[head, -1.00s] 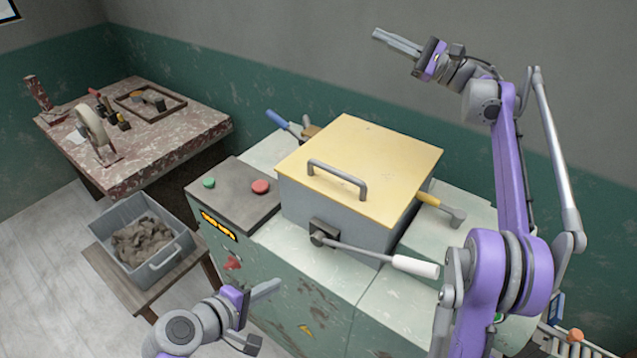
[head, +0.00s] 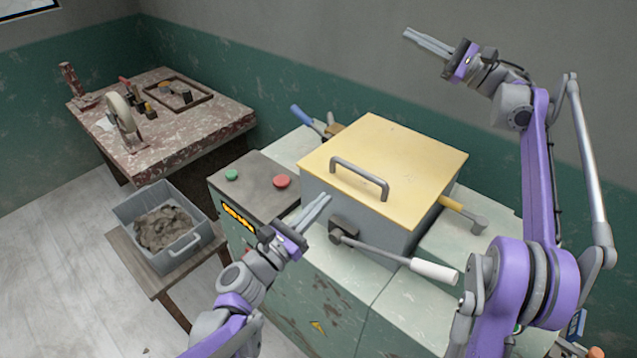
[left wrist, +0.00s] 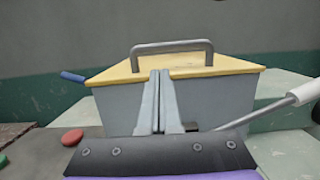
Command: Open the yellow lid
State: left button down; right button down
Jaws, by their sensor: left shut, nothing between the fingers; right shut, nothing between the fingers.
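The yellow lid (head: 400,150) lies flat and closed on a grey box on the machine top. A grey bar handle (head: 359,174) stands up from the lid near its front edge. In the left wrist view the lid (left wrist: 228,66) and handle (left wrist: 172,46) are straight ahead. My left gripper (head: 320,203) is shut and empty, in front of the box's front wall and below the handle. Its fingers (left wrist: 159,100) overlap the wall in the wrist view; I cannot tell whether they touch it. My right gripper (head: 427,44) is shut and empty, raised behind the lid near the wall.
A lever with a white grip (head: 434,271) sticks out from the box front. Green (head: 232,175) and red (head: 281,181) buttons sit left of the box. A grey clay bin (head: 165,232) stands on a low stool. A worn table (head: 185,130) holds tools.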

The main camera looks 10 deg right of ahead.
aim_at(350, 166)
pick_arm(q)
jog(key=x, duration=0.7)
jog(key=shift+r, duration=1.05)
pick_arm(e)
jog(key=c, duration=0.8)
grip_release()
